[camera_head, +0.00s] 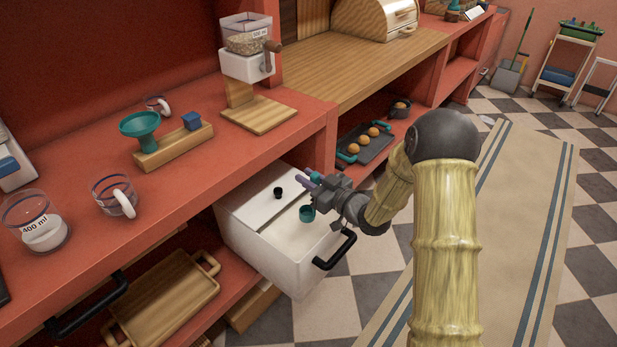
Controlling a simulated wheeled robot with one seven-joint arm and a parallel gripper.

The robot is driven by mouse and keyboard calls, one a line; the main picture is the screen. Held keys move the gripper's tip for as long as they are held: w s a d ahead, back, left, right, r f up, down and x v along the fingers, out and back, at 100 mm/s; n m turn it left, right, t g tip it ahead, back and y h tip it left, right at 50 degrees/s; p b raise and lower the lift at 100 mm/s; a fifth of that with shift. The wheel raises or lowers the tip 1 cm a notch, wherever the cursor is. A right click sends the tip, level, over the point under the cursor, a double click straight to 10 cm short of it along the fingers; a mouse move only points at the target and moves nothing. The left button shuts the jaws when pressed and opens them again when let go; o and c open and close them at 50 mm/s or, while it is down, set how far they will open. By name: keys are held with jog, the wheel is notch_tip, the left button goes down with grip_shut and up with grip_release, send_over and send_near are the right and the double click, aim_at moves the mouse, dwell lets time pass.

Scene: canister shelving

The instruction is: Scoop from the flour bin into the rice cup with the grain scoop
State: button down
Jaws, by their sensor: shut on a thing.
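A white bin (270,240) with a black handle, likely the flour bin, is pulled out from under the red counter. Its lid with a black knob covers the back part, and the front part shows a pale surface. My gripper (314,183) is over the bin, shut on a purple handle (303,180), likely the grain scoop's. A teal scoop bowl (307,213) is just below, over or at the pale surface; whether it touches is unclear. A clear cup with a white handle (113,195) stands on the counter, and a "400 ml" cup (38,222) holds something white. Which is the rice cup is unclear.
A teal funnel (140,126) and a blue block (191,121) are on a wooden stand. A grain dispenser (247,50) stands behind, and a small cup (157,104) is near the wall. A wooden tray (165,300) lies on the lower shelf. The counter front is mostly clear.

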jog(key=b, duration=0.5)
send_over(309, 212)
jog(key=shift+w+a+f, duration=0.1)
jog(key=shift+w+f, duration=0.05)
jog(key=shift+f, duration=2.95)
jog(key=shift+f+b, duration=0.45)
jog(key=shift+f, duration=0.35)
jog(key=shift+f+b, duration=1.55)
jog(key=shift+f, duration=0.6)
jog(key=shift+r, duration=0.1)
jog(key=shift+r, duration=0.1)
